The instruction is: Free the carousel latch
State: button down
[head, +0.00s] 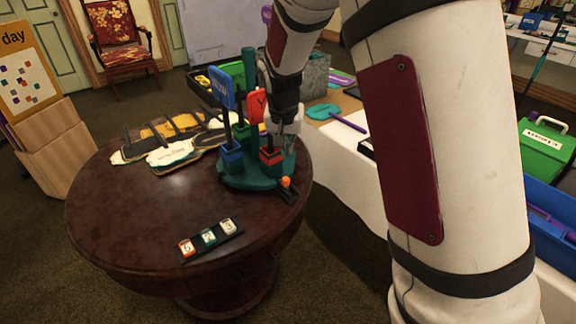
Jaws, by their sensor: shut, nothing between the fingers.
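The teal carousel (240,181) stands at the right side of the round wooden table. It bears blue, green and red square holders with upright paddles, among them a blue paddle (222,88) and a red paddle (257,106). A small latch with an orange knob (286,182) sits on a dark bracket at the carousel's front right edge. My gripper (284,138) points down over the right rear part of the carousel, beside the red holder (270,158) and above and behind the orange knob. It is shut and empty. Its fingertips are small and partly hard to make out.
A dark strip with several numbered tiles (209,236) lies at the table's front. Fan-shaped paddles (172,154) lie at the back left. The left part of the table (120,215) is bare. A white-covered table (345,165) stands close on the right.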

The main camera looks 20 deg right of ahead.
jog(key=b, duration=0.2)
send_near(289, 175)
jog(key=x, duration=0.5)
jog(key=shift+w+d+f, duration=0.1)
jog(key=shift+s+d+p, duration=0.2)
jog(key=shift+s, duration=0.35)
jog(key=shift+s+d+p, duration=0.2)
jog(key=shift+s, duration=0.35)
jog(key=shift+w, duration=0.1)
jog(key=shift+r, duration=0.2)
